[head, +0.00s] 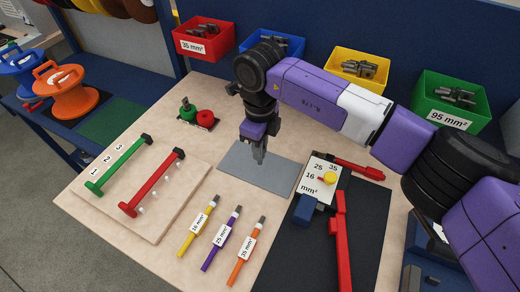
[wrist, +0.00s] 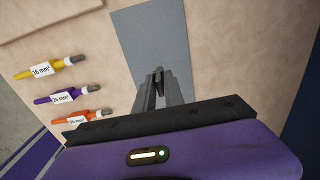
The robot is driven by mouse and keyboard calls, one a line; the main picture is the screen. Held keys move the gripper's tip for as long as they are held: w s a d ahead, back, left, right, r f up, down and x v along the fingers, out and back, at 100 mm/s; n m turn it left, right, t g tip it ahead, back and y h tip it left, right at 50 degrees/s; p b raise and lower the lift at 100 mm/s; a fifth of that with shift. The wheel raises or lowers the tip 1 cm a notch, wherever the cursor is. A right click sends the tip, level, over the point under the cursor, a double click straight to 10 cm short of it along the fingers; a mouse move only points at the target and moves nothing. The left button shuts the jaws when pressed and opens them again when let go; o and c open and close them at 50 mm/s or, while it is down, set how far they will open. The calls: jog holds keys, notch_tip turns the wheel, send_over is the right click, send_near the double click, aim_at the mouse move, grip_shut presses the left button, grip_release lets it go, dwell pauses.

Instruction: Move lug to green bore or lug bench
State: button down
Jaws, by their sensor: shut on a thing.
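My gripper (head: 259,160) points down over a grey plate (head: 235,175) on the bench and is shut. It holds a small grey piece, likely the lug (wrist: 158,82), between the fingertips in the wrist view. The fingers hide most of it, and in the head view I cannot make it out. I cannot tell whether it touches the plate. Left of the gripper, a green piece (head: 188,110) and a red piece (head: 205,117) stand on a small dark base. The wrist view also shows the grey plate (wrist: 145,40) beneath the fingers.
Lug bins stand at the back: red (head: 203,42), blue (head: 290,44), yellow (head: 352,88) and green (head: 465,117). A red-handled crimp tool (head: 342,240) with a yellow dial lies right. Three cables (head: 219,228) lie in front. A board with green and red bars (head: 140,205) lies left.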

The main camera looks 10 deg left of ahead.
jog(key=shift+f, duration=0.7)
jog(key=shift+f, duration=0.1)
jog(key=c, duration=1.4)
grip_release()
jog(key=shift+c, duration=0.2)
notch_tip(320, 180, up, 12)
jog(key=b, duration=0.2)
jog(key=shift+b, duration=0.35)
